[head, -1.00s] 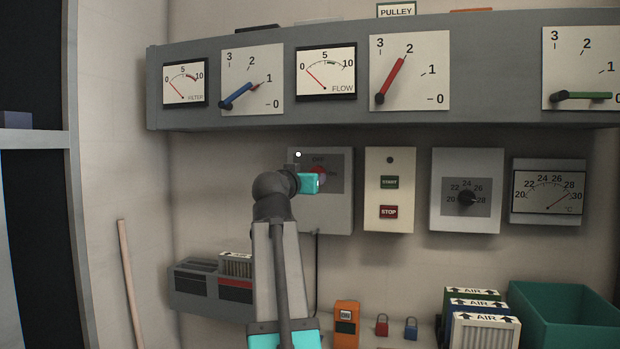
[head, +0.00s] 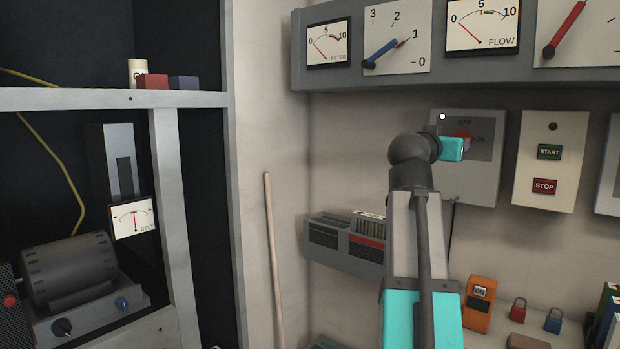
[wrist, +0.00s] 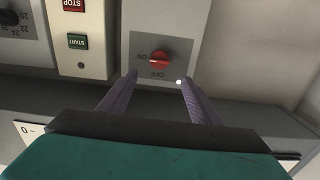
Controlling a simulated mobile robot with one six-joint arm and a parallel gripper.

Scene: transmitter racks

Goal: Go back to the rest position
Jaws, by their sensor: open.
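My arm reaches up in front of the wall in the head view, with its teal wrist part in front of a grey switch box (head: 480,185). The fingers are mostly hidden there. In the wrist view, my gripper (wrist: 155,82) is open and empty, its two fingers apart in front of the same box. The box's red rotary knob (wrist: 159,57) shows beyond and between the fingertips, with OFF and ON marks around it. The wrist picture is upside down. I cannot tell the exact gap between fingers and knob.
A grey gauge shelf (head: 460,78) juts out above the arm. The START/STOP panel (head: 550,160) is right of the switch box. Below are an orange meter (head: 479,305) and padlocks (head: 518,309). A wooden stick (head: 273,260) leans at the wall, beside a cabinet with a motor (head: 70,270).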

